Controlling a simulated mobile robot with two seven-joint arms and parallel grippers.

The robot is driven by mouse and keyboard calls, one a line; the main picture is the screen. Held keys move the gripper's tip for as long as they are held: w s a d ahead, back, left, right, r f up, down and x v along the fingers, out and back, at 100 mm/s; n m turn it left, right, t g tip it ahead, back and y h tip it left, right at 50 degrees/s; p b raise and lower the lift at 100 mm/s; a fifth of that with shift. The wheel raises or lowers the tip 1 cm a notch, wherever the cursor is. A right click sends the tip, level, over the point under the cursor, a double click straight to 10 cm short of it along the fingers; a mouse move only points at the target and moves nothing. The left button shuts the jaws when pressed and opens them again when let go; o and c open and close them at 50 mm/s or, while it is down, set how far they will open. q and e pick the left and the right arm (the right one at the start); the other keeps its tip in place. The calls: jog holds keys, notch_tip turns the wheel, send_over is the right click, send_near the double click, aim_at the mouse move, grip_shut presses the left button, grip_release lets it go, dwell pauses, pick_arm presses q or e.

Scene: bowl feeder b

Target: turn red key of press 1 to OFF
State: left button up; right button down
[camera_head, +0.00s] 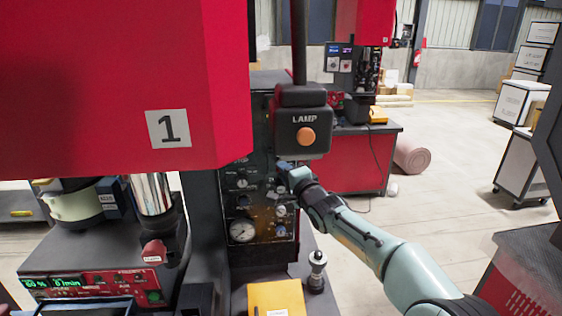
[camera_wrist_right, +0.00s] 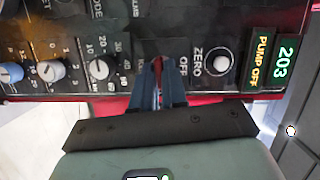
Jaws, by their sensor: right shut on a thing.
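Press 1 has a red housing (camera_head: 90,80) with a white "1" label, and a dark control panel (camera_head: 243,205) below it in the head view. My right gripper (camera_head: 283,170) reaches the panel's right side from the right. In the right wrist view the fingers of my right gripper (camera_wrist_right: 158,82) are shut on the red key (camera_wrist_right: 157,67), of which only a little shows between them. The word OFF stands just right of the key in that view. The key's exact angle is hard to tell. My left gripper is not in view.
White knobs (camera_wrist_right: 102,69) sit left of the key and a ZERO button (camera_wrist_right: 219,62) right of it in the wrist view. A lamp box (camera_head: 303,130) hangs just above my right gripper. A yellow box (camera_head: 276,298) stands below the panel.

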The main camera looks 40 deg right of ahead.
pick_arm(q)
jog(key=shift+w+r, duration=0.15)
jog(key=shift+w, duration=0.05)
pick_arm(e)
jog(key=shift+r+n+g, duration=0.1)
jog(key=shift+n+g, duration=0.4)
jog(key=shift+n, duration=1)
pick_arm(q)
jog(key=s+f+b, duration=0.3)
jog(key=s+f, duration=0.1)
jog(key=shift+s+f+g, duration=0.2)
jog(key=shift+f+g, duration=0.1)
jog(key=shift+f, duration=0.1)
pick_arm(e)
jog(key=n, duration=0.2)
jog(key=n+g+h, duration=0.1)
jog(key=n, duration=0.1)
jog(key=shift+a+r+g, duration=0.1)
jog(key=shift+g, duration=0.2)
